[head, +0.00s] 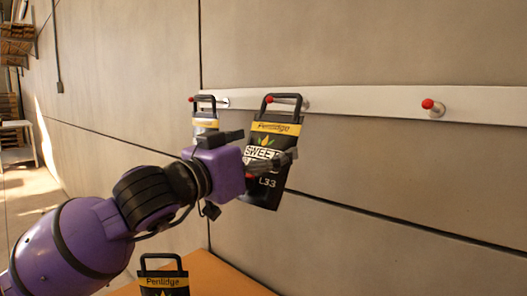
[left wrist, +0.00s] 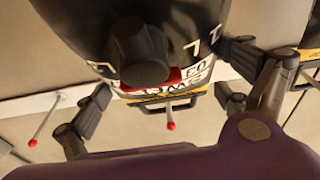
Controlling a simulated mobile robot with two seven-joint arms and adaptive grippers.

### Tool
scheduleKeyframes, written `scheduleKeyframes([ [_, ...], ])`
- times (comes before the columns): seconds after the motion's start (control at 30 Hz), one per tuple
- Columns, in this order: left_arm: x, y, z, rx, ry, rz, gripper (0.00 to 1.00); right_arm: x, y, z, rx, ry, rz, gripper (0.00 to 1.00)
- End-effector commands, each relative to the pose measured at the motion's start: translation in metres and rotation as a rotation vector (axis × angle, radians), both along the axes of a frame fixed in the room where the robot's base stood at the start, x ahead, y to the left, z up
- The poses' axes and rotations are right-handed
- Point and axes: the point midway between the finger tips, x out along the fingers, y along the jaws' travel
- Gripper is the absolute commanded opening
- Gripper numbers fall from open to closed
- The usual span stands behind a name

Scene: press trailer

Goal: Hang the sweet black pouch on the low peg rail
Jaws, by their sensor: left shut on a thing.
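The sweet black pouch (head: 264,197) has a yellow Penlidge band, a white SWEET label and a black loop handle. My left gripper (head: 288,157) is shut on it at mid-height, holding it nearly upright, slightly tilted, before the low peg rail (head: 365,101). A red-tipped peg (head: 270,98) shows at the handle's upper left corner; I cannot tell whether the loop is around it. In the left wrist view, the pouch (left wrist: 205,35) lies between the fingers (left wrist: 165,90), with a red-tipped peg (left wrist: 170,126) by its handle. My right gripper is not in view.
A similar pouch (head: 205,124) hangs at the left peg, close beside my gripper. The right peg (head: 428,104) is bare. Another Penlidge pouch (head: 162,282) stands by the orange surface (head: 225,278) below. Shelving (head: 16,45) is far left.

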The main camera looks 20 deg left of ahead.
Motion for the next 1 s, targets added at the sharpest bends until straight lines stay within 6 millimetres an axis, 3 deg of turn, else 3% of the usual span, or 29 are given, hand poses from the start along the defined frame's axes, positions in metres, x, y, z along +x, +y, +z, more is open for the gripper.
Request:
scheduleKeyframes([
  [0.13,-0.001,0.0,0.004,0.0,-0.01,0.0,0.31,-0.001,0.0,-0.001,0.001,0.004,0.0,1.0],
  [0.17,-0.001,0.0,0.004,0.0,-0.01,0.0,0.97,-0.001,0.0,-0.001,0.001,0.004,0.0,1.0],
  [0.2,-0.001,0.0,0.004,0.0,-0.009,0.0,1.0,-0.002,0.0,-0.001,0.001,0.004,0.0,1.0],
  [0.67,-0.005,0.002,-0.003,0.001,0.005,0.001,1.0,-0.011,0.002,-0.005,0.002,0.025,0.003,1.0],
  [1.0,-0.045,0.016,-0.006,0.002,0.0,0.001,1.0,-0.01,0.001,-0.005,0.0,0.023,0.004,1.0],
])
